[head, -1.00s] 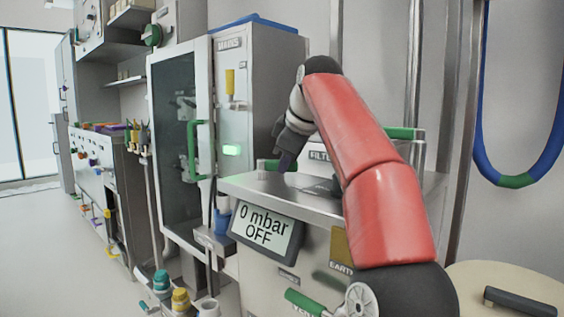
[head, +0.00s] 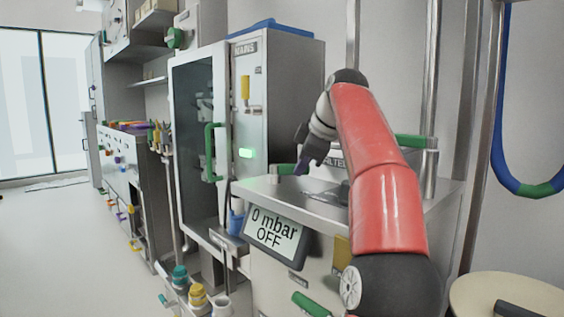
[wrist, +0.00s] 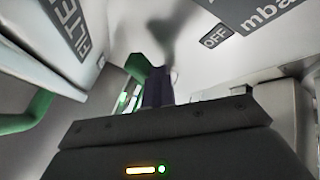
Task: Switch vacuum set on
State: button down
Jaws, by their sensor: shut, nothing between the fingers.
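The vacuum set is a metal cabinet with a flat steel top (head: 255,188). Its tilted display (head: 274,236) reads "0 mbar OFF". My gripper (head: 301,170) points down close over the top, just right of a small green part (head: 283,169); I cannot tell whether it touches anything. In the wrist view its dark purple fingers (wrist: 155,80) are together and hold nothing. I cannot make out a switch clearly.
A tall cabinet marked "MAINS" (head: 275,110) with a lit green indicator stands behind left. Green handles (head: 410,141) rise at the set's back right. Capped bottles (head: 197,294) sit low at front left. A round cream lid (head: 530,300) is at lower right. The floor at left is clear.

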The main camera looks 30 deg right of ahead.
jog(key=shift+w+d+r+p, duration=0.15)
jog(key=shift+w+d+p, duration=0.45)
jog(key=shift+d+p, duration=0.3)
jog(key=shift+w+d+p, duration=0.25)
jog(key=shift+w+p, duration=0.1)
jog(key=shift+p, duration=0.1)
